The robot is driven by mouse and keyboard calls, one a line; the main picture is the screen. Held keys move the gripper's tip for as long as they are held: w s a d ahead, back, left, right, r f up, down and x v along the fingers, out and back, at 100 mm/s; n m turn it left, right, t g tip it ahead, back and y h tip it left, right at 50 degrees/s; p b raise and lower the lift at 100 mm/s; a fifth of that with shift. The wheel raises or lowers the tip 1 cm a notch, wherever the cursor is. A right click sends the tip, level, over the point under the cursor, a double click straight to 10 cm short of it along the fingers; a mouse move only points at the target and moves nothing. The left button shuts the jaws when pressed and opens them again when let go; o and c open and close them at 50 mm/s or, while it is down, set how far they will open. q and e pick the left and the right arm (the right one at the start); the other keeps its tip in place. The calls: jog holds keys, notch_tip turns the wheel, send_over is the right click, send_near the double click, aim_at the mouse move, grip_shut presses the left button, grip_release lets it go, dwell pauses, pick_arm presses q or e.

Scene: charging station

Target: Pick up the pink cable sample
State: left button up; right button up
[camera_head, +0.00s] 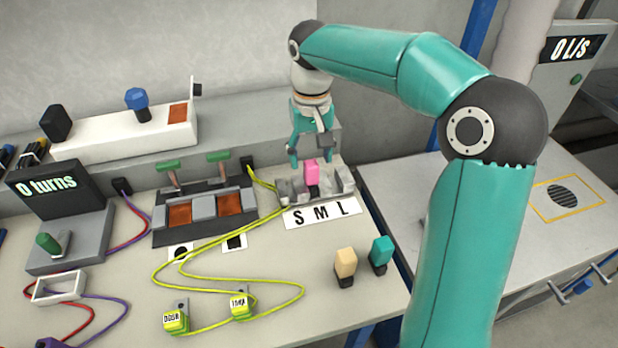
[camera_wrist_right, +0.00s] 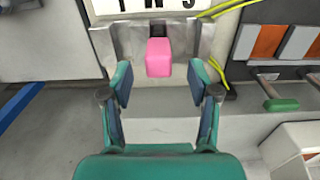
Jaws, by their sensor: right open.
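The pink cable sample (camera_head: 312,174) stands upright in the grey holder (camera_head: 345,185) behind the "S M L" label (camera_head: 320,213). My right gripper (camera_head: 310,153) is just above and behind it, fingers pointing down, open and empty. In the right wrist view the pink cable sample (camera_wrist_right: 159,57) lies ahead of the gap between the two open fingers (camera_wrist_right: 163,95), roughly centred. I cannot tell whether a finger touches it. My left gripper is not in view.
A beige sample (camera_head: 345,262) and a teal sample (camera_head: 381,250) stand at the table's right front. Yellow-green cables (camera_head: 215,287) loop across the table left of them. A switch panel (camera_head: 204,210) with green levers is left of the holder. A raised ledge (camera_head: 235,92) runs behind.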

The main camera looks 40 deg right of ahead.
aim_at(310, 162)
notch_tip(310, 162, down, 4)
jog(key=shift+w+d+f+b, duration=0.1)
jog(key=shift+w+f+b, duration=0.05)
jog(key=shift+f+b, duration=0.15)
jog(key=shift+r, duration=0.1)
grip_shut()
notch_tip(310, 162, up, 8)
jog(key=shift+w+r+p, duration=0.15)
jog(key=shift+r+p, duration=0.1)
jog(key=shift+p, duration=0.65)
jog(key=a, duration=0.1)
jog(key=w+a+r, duration=0.1)
jog(key=w+a+b, duration=0.1)
jog(key=a, duration=0.1)
jog(key=shift+w+r, duration=0.1)
jog(key=shift+r, duration=0.3)
